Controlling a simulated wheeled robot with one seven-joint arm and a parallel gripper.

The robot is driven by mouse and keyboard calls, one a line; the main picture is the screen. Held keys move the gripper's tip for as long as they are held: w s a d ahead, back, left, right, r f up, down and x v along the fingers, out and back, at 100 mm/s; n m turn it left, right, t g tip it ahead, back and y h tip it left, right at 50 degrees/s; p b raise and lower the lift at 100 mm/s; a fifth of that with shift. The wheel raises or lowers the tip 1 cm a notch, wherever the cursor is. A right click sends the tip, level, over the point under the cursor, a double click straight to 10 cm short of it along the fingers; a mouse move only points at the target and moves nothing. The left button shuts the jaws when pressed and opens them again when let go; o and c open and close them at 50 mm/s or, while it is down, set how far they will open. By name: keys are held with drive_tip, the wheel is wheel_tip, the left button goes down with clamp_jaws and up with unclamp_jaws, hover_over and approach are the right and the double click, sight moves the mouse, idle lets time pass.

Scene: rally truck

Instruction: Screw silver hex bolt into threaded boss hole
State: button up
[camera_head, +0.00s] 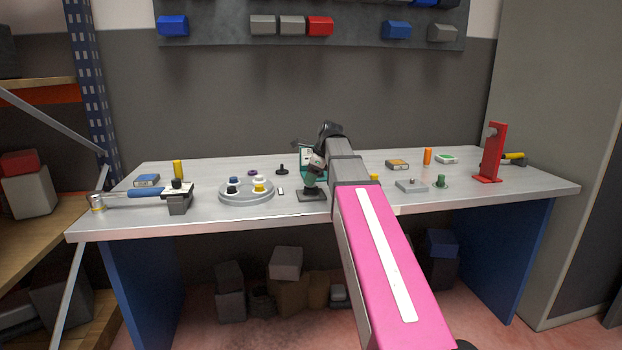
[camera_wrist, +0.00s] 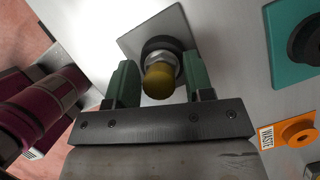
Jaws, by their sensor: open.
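In the wrist view, my gripper (camera_wrist: 160,72) is open, with one green-padded finger on each side of a part with a round brass-yellow top (camera_wrist: 159,83). Under that top is a silver collar (camera_wrist: 160,58), set in a black ring (camera_wrist: 158,44) on a square grey plate (camera_wrist: 181,20). I cannot tell whether the silver part is the hex bolt, nor see any threaded hole. Gaps show between the fingers and the part. In the head view, my gripper (camera_head: 312,176) points down over the dark square plate (camera_head: 311,197) near the bench's front edge.
On the bench (camera_head: 240,217) stand a round grey tray (camera_head: 232,198), a clamp-like tool (camera_head: 178,203), a grey block (camera_head: 403,188) and a red stand (camera_head: 491,155).

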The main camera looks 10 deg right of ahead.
drive_tip(key=c, duration=0.5)
drive_tip(key=shift+m+t, duration=0.3)
drive_tip(key=shift+m, duration=0.6)
drive_tip(key=shift+m+t, duration=0.3)
drive_tip(key=shift+m, duration=0.5)
drive_tip(key=shift+m+t+h, duration=0.3)
drive_tip(key=shift+m+h, duration=0.1)
drive_tip(key=shift+m, duration=0.5)
drive_tip(key=shift+m, duration=0.3)
drive_tip(key=shift+m+h, duration=0.4)
drive_tip(key=shift+m, duration=0.1)
drive_tip(key=shift+c, duration=0.3)
